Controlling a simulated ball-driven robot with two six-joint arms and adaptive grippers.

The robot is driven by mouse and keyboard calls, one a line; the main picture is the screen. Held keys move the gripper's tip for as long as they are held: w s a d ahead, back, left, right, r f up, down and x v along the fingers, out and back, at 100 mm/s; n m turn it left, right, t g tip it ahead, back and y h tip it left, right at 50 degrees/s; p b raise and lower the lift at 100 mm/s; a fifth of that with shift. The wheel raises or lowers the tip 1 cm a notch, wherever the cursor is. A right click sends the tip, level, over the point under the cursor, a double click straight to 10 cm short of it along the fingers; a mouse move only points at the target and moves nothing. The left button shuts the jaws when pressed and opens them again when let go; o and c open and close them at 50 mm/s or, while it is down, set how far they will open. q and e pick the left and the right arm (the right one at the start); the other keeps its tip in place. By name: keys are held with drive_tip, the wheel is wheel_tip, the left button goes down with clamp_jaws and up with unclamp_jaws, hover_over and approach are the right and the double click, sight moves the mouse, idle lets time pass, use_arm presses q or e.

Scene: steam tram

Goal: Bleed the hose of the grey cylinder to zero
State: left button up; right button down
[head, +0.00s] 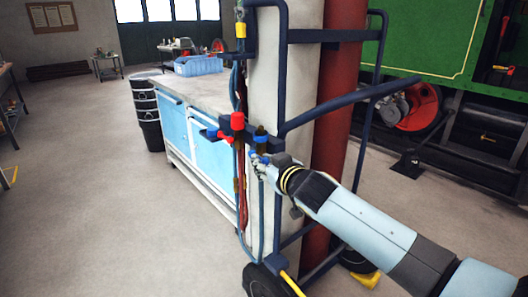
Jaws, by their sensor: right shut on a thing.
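The pale grey cylinder (288,80) stands upright in a dark blue tube trolley (281,50), beside a dark red cylinder (340,100). A blue hose (262,215) and a red hose (242,195) hang down the trolley's left side. A torch bracket there carries a red cap (237,121), a dark and blue fitting (261,134) and small blue and red valve parts at its left. My right gripper (257,160) reaches in from the lower right and is shut on a small blue part below the bracket, mostly hidden by the fingers. No gauge reading is legible. My left gripper is out of view.
A blue workbench (205,140) with a blue bin (198,66) stands behind the trolley. Stacked black buckets (147,118) are at its far end. A green locomotive (440,40) fills the right. The trolley wheel (262,282) is at the bottom.

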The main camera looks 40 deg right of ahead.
drive_tip(key=shift+r, duration=0.15)
drive_tip(key=c, duration=1.2)
unclamp_jaws()
drive_tip(key=shift+d, duration=0.2)
drive_tip(key=shift+a, duration=0.1)
drive_tip(key=shift+s, duration=0.25)
drive_tip(key=v, duration=1.1)
drive_tip(key=shift+s+a, duration=0.1)
drive_tip(key=shift+s, duration=0.15)
